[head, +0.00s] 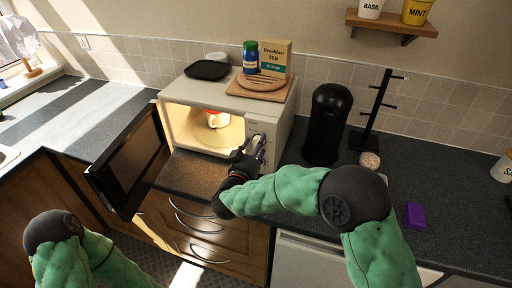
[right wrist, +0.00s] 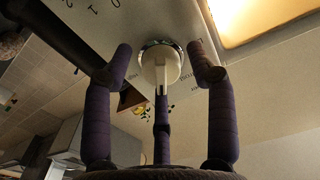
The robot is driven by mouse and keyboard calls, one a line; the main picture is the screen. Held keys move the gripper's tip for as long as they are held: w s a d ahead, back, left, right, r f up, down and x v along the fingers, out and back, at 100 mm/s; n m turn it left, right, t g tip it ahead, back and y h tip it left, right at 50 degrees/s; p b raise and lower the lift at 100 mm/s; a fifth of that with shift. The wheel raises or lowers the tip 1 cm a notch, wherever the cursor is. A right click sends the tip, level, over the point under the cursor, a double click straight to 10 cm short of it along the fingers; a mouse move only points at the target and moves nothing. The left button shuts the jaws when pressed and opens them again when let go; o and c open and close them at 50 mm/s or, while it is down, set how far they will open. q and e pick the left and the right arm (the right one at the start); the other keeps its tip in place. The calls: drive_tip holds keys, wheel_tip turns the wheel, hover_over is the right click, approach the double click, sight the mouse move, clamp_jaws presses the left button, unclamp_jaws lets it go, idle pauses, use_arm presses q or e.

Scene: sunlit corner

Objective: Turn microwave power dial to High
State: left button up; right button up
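The microwave (head: 285,120) stands on the counter with its door (head: 128,165) swung open to the left. Its lit interior holds an orange and white mug (head: 215,118). My right gripper (head: 256,148) is at the control panel right of the opening and partly hides it. In the right wrist view, a round white dial (right wrist: 158,55) with a metallic rim and a white grip bar lies between the purple fingers (right wrist: 160,60). The fingers are spread, with gaps on both sides of the dial. The dial's setting cannot be read. Only part of my left arm shows at lower left; its gripper is out of view.
On the microwave are a black plate (head: 208,69), a jar (head: 250,57), a tea box (head: 275,58) and a wooden board (head: 260,83). A black canister (head: 327,125) and a mug stand (head: 375,115) are to the right. A purple block (head: 415,215) lies on the right counter.

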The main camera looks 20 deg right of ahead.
drive_tip(key=c, duration=0.8)
drive_tip(key=shift+f, duration=0.1)
drive_tip(key=shift+a+f+m+b, duration=0.1)
drive_tip(key=shift+f+m+b, duration=0.05)
drive_tip(key=shift+m+b, duration=0.2)
drive_tip(key=shift+a+m+b, duration=0.1)
drive_tip(key=shift+m+b, duration=3.4)
drive_tip(key=shift+m, duration=2.05)
